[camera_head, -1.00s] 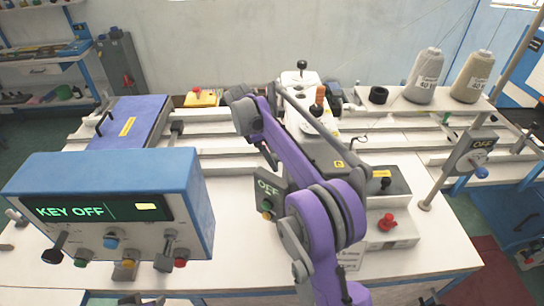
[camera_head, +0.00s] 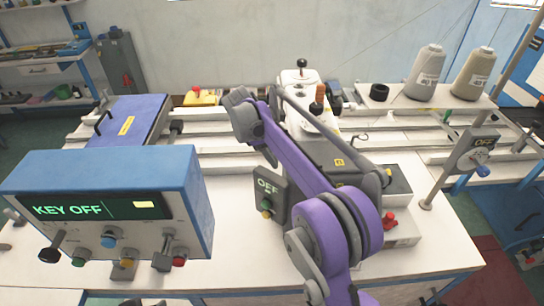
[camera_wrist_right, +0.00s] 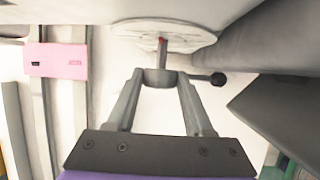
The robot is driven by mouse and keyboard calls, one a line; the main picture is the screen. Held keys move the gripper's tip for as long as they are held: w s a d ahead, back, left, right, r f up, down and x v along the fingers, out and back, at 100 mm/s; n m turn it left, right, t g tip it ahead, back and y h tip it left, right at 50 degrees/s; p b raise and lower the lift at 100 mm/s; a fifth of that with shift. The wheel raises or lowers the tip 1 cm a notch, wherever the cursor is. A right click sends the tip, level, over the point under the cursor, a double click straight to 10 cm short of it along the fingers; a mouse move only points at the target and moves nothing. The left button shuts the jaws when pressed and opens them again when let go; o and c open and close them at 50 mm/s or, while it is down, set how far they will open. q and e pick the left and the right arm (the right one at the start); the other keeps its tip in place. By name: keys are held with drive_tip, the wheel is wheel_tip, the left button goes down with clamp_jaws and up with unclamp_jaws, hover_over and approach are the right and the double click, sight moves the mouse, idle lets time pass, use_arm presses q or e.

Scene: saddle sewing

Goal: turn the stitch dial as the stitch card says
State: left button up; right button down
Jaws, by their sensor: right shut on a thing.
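In the right wrist view, my right gripper (camera_wrist_right: 160,80) is shut on a small grey cylindrical knob (camera_wrist_right: 160,77). A stem with a red mark rises from the knob to a pale round disc (camera_wrist_right: 165,33), which looks like the stitch dial. Marks on the disc are too blurred to read. In the head view my purple right arm reaches over the machine, and I cannot make out the fingertips or the dial there. I cannot identify a stitch card. My left gripper is not in view.
A blue control box (camera_head: 110,170) showing KEY OFF stands at the left. Small OFF panels stand at the machine (camera_head: 270,193) and on a right post (camera_head: 477,150). Thread cones (camera_head: 425,72) stand at the back right. A black ball-ended lever (camera_wrist_right: 217,79) is beside the knob.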

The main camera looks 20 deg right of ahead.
drive_tip(key=shift+s+a+f+t+h+b, duration=0.15)
drive_tip(key=shift+t+b, duration=0.1)
drive_tip(key=shift+t, duration=0.3)
drive_tip(key=shift+s+d+f+t+h+b, duration=0.15)
drive_tip(key=shift+t+b, duration=0.1)
drive_tip(key=shift+t, duration=0.3)
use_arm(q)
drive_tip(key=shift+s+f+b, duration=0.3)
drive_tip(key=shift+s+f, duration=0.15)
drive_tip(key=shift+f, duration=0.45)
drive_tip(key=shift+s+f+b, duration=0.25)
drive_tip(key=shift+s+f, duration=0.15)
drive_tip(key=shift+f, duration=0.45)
use_arm(e)
drive_tip(key=shift+a+r+m+t+h, duration=0.15)
drive_tip(key=shift+m+t+h, duration=0.35)
drive_tip(key=shift+t, duration=0.7)
drive_tip(key=shift+c, duration=1.4)
unclamp_jaws()
drive_tip(key=v, duration=1.1)
drive_tip(key=shift+s, duration=0.15)
